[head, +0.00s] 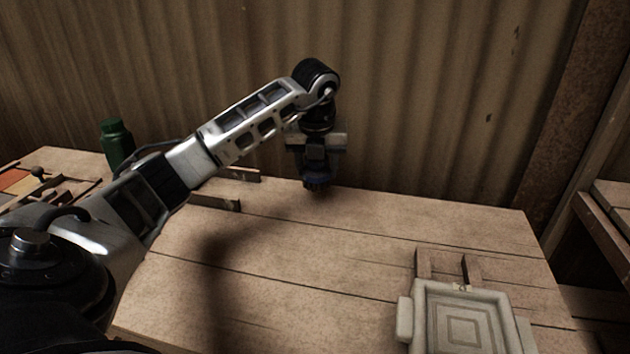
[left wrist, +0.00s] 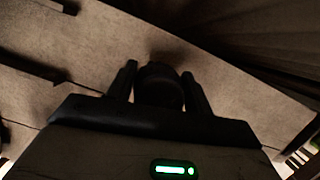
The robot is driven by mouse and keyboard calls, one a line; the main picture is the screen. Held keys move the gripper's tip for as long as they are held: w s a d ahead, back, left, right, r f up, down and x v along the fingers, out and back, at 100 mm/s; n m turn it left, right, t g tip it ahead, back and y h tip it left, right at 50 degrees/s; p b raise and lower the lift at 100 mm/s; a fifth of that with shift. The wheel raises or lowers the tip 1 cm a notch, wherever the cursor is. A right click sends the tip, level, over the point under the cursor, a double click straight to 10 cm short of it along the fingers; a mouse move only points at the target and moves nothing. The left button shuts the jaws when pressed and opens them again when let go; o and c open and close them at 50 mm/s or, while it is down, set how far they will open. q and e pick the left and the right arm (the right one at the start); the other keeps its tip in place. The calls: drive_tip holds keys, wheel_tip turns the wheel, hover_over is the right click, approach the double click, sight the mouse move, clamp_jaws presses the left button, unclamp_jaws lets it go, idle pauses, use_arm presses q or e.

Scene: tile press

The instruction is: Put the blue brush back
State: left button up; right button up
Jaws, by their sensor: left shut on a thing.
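My left gripper (head: 316,172) points down above the far edge of the wooden table. In the left wrist view the two dark fingers of the left gripper (left wrist: 159,85) are shut on a dark rounded thing between them. This looks like the blue brush (head: 317,184), whose bluish dark end shows just below the fingers in the head view. In the left wrist view the brush (left wrist: 160,86) is too dark to show its colour. My right gripper is not in view.
A pale square tile press (head: 463,322) lies at the front right of the table (head: 350,260). Low wooden strips (head: 215,202) stand at the back left. A green bottle (head: 117,142) is at the far left. The table's middle is clear.

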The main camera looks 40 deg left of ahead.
sight(315, 180)
use_arm(q)
drive_tip(key=shift+a+f, duration=0.2)
drive_tip(key=shift+f, duration=0.05)
drive_tip(key=shift+s+x, duration=0.2)
drive_tip(key=shift+x, duration=1.55)
drive_tip(key=shift+d+f, duration=0.1)
drive_tip(key=shift+f, duration=0.05)
drive_tip(key=o, duration=0.9)
drive_tip(key=p+v, duration=0.1)
drive_tip(key=v, duration=1.1)
